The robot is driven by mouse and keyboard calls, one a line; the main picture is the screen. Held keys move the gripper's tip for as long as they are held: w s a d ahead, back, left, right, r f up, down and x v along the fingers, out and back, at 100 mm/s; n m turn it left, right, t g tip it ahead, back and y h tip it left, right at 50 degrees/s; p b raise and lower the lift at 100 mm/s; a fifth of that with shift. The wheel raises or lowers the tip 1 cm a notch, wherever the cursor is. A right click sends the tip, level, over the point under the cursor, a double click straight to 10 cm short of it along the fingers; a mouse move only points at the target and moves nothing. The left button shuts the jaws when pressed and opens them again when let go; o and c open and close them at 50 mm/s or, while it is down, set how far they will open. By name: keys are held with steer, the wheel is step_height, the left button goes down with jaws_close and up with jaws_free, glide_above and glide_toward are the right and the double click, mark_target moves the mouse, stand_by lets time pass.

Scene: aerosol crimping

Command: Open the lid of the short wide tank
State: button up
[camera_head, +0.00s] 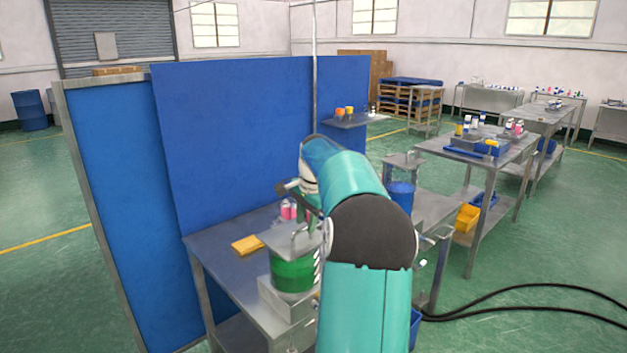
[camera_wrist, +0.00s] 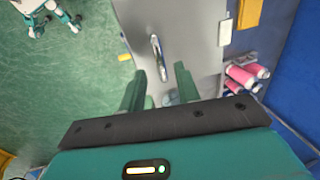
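The short wide tank (camera_head: 293,275) holds something green and stands on a grey block at the front of the near table. Its flat grey square lid (camera_head: 278,238) sits on top and appears closed. A curved metal handle (camera_wrist: 158,57) rises from the lid in the wrist view. My gripper (camera_wrist: 160,84) is open, with its two green fingers apart and nothing visible between the tips. The handle lies just ahead of the fingertips in the picture, roughly in line with the gap. In the head view my arm partly hides the gripper and the lid's right side.
Pink bottles (camera_wrist: 246,74) stand close beside the lid. A yellow block (camera_head: 248,244) lies on the near table (camera_head: 222,243). A tall blue panel (camera_head: 235,140) stands behind. A blue tank (camera_head: 400,196) is to the right; black cables (camera_head: 520,290) cross the floor.

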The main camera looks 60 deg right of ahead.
step_height(320, 180, up, 12)
steer(key=s, duration=0.2)
steer(key=shift+a+r, duration=0.25)
steer(key=shift+a, duration=0.1)
steer(key=shift+s, duration=0.1)
stand_by(0.3)
